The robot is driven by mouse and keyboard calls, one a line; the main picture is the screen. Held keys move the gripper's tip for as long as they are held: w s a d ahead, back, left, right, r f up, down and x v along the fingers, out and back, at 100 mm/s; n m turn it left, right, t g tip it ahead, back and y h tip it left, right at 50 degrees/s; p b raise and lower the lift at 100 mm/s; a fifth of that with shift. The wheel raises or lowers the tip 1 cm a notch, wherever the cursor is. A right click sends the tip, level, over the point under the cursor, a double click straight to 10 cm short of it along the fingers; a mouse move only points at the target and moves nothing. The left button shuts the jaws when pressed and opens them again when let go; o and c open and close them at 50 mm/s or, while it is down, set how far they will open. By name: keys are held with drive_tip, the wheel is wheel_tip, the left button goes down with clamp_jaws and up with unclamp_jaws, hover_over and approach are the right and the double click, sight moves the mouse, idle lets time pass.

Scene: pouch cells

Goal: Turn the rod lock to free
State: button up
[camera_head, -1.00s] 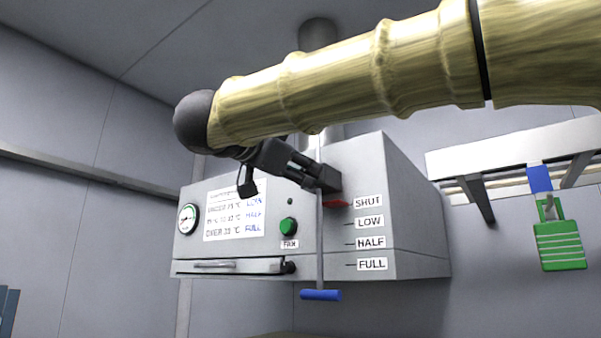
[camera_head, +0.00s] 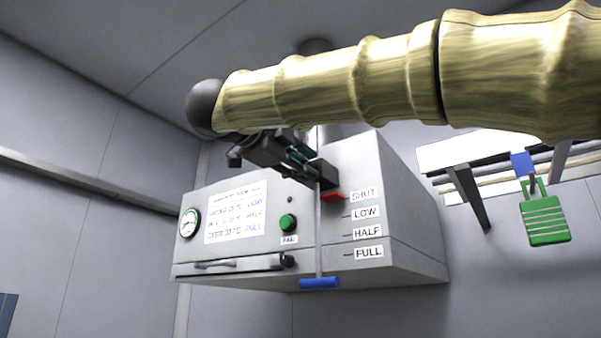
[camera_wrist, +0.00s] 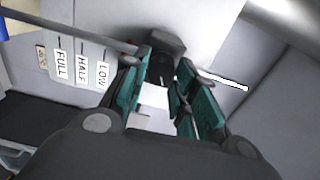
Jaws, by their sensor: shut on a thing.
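The rod lock is a dark block (camera_head: 324,175) on the thin vertical rod (camera_head: 319,235) at the front of the grey cabinet. A red pointer (camera_head: 333,197) under it sits beside the SHUT label (camera_head: 364,195). The rod ends below in a blue handle (camera_head: 320,283). My gripper (camera_head: 305,160) reaches the lock from the upper left. In the wrist view its teal-padded fingers (camera_wrist: 165,82) are shut on a dark part of the lock (camera_wrist: 166,45). The fingers hide part of the lock, and its exact turn angle is hard to tell.
The grey cabinet (camera_head: 410,225) carries LOW, HALF and FULL labels below SHUT, a green fan button (camera_head: 288,222), a gauge (camera_head: 189,222) and a front bar (camera_head: 230,265). A green padlock (camera_head: 544,220) hangs from a rack (camera_head: 470,155) at the right.

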drive_tip(key=m+b, duration=0.2)
drive_tip(key=m, duration=0.1)
drive_tip(key=shift+w+f, duration=0.15)
drive_tip(key=shift+m+b, duration=0.9)
drive_tip(key=shift+m, duration=0.4)
drive_tip(key=shift+r, duration=0.25)
drive_tip(key=o, duration=1)
drive_tip(key=shift+w+d+f, duration=0.1)
drive_tip(key=shift+o, duration=0.2)
drive_tip(key=shift+s+a, duration=0.2)
drive_tip(key=v, duration=1.1)
drive_tip(key=shift+s, duration=0.25)
drive_tip(key=shift+a, duration=0.15)
